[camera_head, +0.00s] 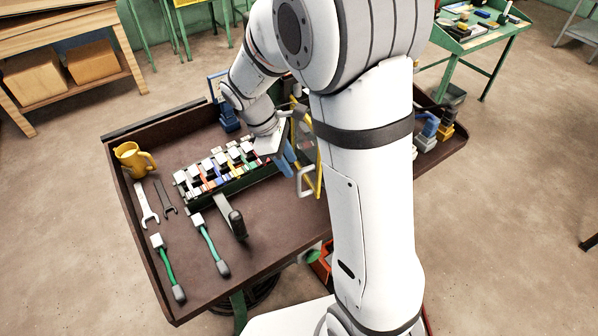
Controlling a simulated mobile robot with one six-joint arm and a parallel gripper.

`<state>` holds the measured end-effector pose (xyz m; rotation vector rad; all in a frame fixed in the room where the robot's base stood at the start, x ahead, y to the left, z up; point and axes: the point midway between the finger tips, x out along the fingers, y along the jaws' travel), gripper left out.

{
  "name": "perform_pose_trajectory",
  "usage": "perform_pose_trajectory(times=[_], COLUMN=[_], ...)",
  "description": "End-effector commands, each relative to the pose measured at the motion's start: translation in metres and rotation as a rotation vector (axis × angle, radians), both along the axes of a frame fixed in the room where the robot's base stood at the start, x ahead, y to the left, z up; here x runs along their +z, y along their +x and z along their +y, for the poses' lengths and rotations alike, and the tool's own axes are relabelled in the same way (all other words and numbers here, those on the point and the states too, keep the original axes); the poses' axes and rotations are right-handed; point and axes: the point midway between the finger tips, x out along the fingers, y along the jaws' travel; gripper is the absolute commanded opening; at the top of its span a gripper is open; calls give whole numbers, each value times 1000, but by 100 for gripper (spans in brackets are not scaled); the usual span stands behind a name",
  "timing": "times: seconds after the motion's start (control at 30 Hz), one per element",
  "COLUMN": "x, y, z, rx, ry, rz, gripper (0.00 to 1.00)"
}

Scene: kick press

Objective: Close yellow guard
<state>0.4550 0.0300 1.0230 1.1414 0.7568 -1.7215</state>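The yellow guard (319,178) stands on the brown workbench, just left of my upright white arm link, which hides most of it. Its thin yellow bars show, with a pale loop handle (305,181) at its lower left side. My gripper (282,156) points down beside the guard, to its left, over the right end of a row of coloured parts. Its fingers are small and partly hidden, so I cannot tell whether they are open or touch the guard. The press behind the guard is mostly hidden by my arm.
The workbench (262,250) has raised edges. The bench's front middle is mostly clear.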

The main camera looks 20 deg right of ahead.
Motion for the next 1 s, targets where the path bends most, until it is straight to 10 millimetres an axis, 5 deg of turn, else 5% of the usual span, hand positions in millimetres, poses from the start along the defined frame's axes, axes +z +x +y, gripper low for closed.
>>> perform_pose_trajectory(times=[0.5, 0.83, 1.0], x=[-64, -67, -67], y=[-12, -12, -12], z=[-25, -26, -26], rx=[-4, -5, -5], ry=[1, 1, 2], rz=[1, -2, -1], gripper=[34, 33, 20])
